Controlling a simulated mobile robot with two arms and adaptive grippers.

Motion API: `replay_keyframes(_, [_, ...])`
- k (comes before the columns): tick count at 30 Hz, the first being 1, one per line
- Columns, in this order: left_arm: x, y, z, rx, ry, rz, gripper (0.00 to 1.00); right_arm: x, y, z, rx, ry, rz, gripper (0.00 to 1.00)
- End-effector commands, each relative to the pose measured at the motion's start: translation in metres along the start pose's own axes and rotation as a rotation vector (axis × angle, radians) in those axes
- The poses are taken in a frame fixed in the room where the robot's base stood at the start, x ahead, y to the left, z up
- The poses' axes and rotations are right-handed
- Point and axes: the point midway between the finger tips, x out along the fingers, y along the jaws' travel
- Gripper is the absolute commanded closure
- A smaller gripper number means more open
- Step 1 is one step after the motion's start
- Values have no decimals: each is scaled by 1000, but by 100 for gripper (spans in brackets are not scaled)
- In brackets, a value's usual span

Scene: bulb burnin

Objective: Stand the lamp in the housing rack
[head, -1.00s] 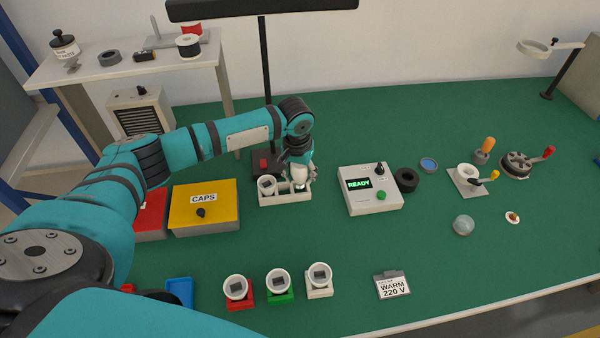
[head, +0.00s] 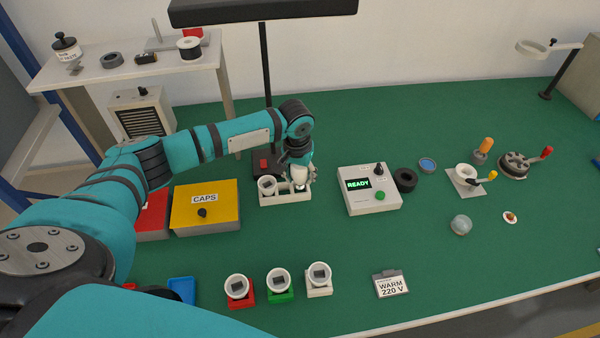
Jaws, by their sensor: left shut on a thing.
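The housing rack (head: 284,199) is a pale, low tray in the middle of the green bench. A white round housing (head: 267,186) stands in its left part. My left gripper (head: 300,179) points down over the rack's right part and is shut on the white lamp (head: 299,174). The lamp looks upright, with its lower end at the rack's right compartment. The fingers partly hide it, and I cannot tell whether it touches the rack floor. My right gripper is not in view.
The READY tester box (head: 371,203) stands right of the rack, and the yellow CAPS box (head: 206,218) stands left. A dark box with a red button (head: 263,162) is just behind the rack. Red, green and white stands (head: 279,284) line the front. Bench between is clear.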

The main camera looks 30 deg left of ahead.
Motion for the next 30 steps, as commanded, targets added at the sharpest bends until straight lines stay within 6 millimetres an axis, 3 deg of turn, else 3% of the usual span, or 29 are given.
replay_keyframes(30, [14, 0, 1, -1, 1, 1, 89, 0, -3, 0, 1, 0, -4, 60])
